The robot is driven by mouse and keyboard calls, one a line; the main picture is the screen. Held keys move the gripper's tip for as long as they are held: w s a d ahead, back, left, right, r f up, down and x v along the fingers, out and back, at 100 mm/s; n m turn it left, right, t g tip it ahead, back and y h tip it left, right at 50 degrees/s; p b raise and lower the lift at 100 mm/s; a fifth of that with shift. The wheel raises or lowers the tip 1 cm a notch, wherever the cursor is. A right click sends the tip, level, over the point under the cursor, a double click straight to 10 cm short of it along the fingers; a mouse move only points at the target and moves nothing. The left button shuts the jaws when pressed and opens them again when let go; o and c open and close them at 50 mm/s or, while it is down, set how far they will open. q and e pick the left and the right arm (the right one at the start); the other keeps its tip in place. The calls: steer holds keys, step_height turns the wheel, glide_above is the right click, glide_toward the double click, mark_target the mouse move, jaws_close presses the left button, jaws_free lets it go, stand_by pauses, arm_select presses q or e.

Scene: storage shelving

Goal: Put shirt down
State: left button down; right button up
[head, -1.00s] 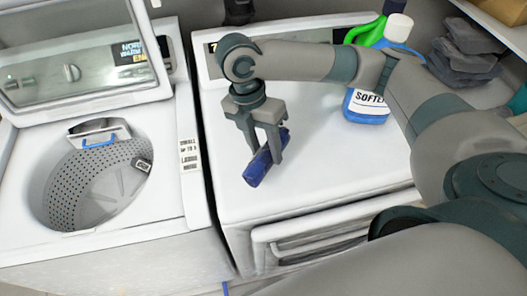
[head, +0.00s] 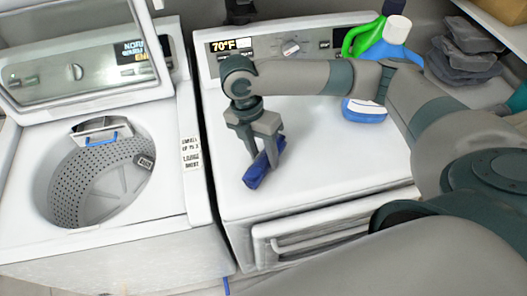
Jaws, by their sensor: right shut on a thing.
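A small dark blue folded shirt (head: 258,170) is at the fingertips of my right gripper (head: 262,157), over the white top of the dryer on the right. The gripper points down and is shut on the shirt. The shirt is tilted, its lower end toward the front left. It looks very close to or touching the dryer top (head: 330,165); I cannot tell which. My left gripper is not in view.
A blue softener bottle (head: 366,110) and a green bottle (head: 362,38) stand behind my right arm. Grey folded cloths (head: 465,58) are stacked at the back right. The open washer (head: 100,180) is on the left. The dryer top's front is clear.

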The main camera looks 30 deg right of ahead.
steer(key=shift+f, duration=0.15)
steer(key=o, duration=1.2)
steer(key=shift+c, duration=0.2)
steer(key=shift+b+v, duration=0.35)
steer(key=shift+v, duration=0.45)
steer(key=b+v, duration=0.2)
steer(key=v, duration=0.8)
steer(key=shift+r, duration=0.35)
